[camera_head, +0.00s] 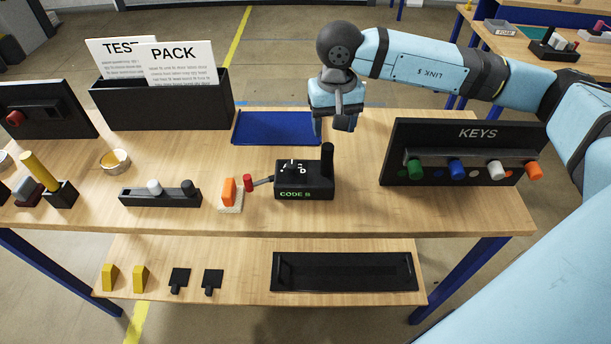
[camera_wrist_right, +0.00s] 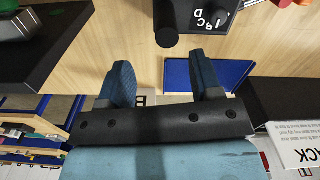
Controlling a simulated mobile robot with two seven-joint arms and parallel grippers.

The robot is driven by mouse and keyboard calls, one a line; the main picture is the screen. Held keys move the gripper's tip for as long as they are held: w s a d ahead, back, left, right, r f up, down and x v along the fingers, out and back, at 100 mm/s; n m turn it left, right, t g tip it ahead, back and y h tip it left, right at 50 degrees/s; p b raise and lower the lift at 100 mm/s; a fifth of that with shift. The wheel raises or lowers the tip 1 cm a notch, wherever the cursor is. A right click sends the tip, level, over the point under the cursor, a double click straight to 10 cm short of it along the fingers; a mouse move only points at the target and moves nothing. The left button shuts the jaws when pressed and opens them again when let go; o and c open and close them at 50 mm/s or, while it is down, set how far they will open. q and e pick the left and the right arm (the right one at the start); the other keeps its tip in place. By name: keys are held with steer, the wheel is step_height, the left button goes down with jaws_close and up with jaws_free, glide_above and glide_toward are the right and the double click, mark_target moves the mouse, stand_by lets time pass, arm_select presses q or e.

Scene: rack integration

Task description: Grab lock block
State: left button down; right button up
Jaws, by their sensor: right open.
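The black box marked CODE B (camera_head: 305,190) stands mid-table, with a lettered dial on top, an upright black post (camera_head: 327,158) at its right and a red-knobbed lever at its left. An orange block (camera_head: 228,191) stands on a small pale pad left of it. No part is labelled as the lock block, so I cannot tell which it is. My right gripper (camera_head: 342,122) is open and empty above the table, behind the post. In the right wrist view its fingers (camera_wrist_right: 160,75) are spread, with the post beyond them. My left gripper is not in view.
The black KEYS rack (camera_head: 455,133) with coloured knobs stands right. A blue mat (camera_head: 272,127) lies behind the box. A black bin (camera_head: 165,104) with TEST and PACK cards stands back left. A low black tray (camera_head: 345,271) and small blocks occupy the lower shelf.

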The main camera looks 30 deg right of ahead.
mark_target(327, 146)
step_height(327, 146, down, 3)
steer(key=shift+f, duration=0.15)
steer(key=shift+a+f+p, duration=0.25)
steer(key=shift+f+p, duration=0.1)
steer(key=shift+f, duration=1)
steer(key=shift+a+f+p, duration=0.2)
steer(key=shift+f+p, duration=0.1)
steer(key=shift+f, duration=1.05)
steer(key=shift+r, duration=0.1)
jaws_close()
